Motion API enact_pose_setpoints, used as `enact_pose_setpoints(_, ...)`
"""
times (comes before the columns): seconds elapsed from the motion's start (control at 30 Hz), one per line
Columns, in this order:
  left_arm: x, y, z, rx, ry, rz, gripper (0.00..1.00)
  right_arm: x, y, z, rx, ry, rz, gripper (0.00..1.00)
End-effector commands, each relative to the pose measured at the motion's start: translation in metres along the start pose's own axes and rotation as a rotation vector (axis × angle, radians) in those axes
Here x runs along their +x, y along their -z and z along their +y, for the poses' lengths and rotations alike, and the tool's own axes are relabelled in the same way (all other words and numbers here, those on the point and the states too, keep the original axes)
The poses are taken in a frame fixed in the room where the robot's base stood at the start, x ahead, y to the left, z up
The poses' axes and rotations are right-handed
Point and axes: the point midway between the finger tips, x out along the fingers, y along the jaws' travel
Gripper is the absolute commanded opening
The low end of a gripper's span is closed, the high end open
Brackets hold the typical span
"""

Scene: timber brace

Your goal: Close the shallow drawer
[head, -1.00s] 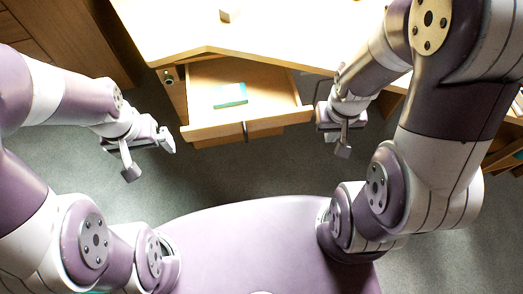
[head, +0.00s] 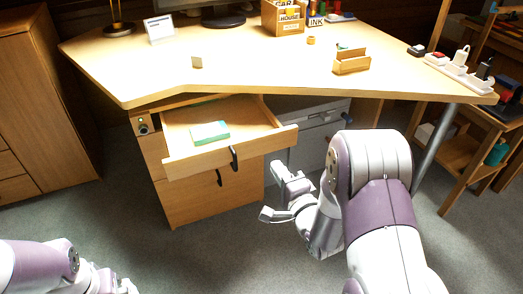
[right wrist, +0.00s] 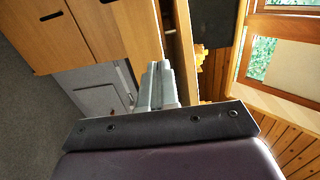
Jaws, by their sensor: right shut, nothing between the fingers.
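The shallow drawer (head: 240,148) is the top drawer of the wooden pedestal under the desk. It stands pulled out, with a dark handle (head: 233,157) on its front. A small green-and-white box (head: 209,132) lies inside it. My right gripper (head: 277,168) is shut and empty, in front of and to the right of the drawer front, apart from it. In the right wrist view its fingers (right wrist: 156,86) are together, with wooden fronts and dark handles beyond at upper left. Of my left arm only part shows at the bottom left of the head view; its gripper is out of view.
The desk top (head: 230,75) overhangs the drawer. A lower drawer front (head: 205,195) is shut below. A grey unit (head: 310,135) stands right of the pedestal, and a metal desk leg (head: 435,150) is further right. The floor (head: 190,255) in front is clear.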

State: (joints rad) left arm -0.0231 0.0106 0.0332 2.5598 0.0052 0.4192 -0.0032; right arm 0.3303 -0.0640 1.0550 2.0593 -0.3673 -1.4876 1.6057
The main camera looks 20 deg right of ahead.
Motion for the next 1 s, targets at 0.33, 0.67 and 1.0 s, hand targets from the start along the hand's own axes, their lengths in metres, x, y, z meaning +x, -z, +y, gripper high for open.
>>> enact_pose_setpoints(0.33,0.030,-0.004,0.000,0.000,0.000,-0.001,1.00,0.074,-0.001,0.005,-0.002,0.000,-0.001,0.00)
enact_pose_setpoints(0.67,0.039,-0.005,0.000,0.000,0.000,0.000,1.00,0.104,0.000,0.002,-0.001,-0.002,0.001,0.00)
enact_pose_setpoints(1.0,0.039,-0.005,0.000,0.000,0.000,-0.001,1.00,0.105,0.000,0.001,-0.002,-0.002,0.001,0.00)
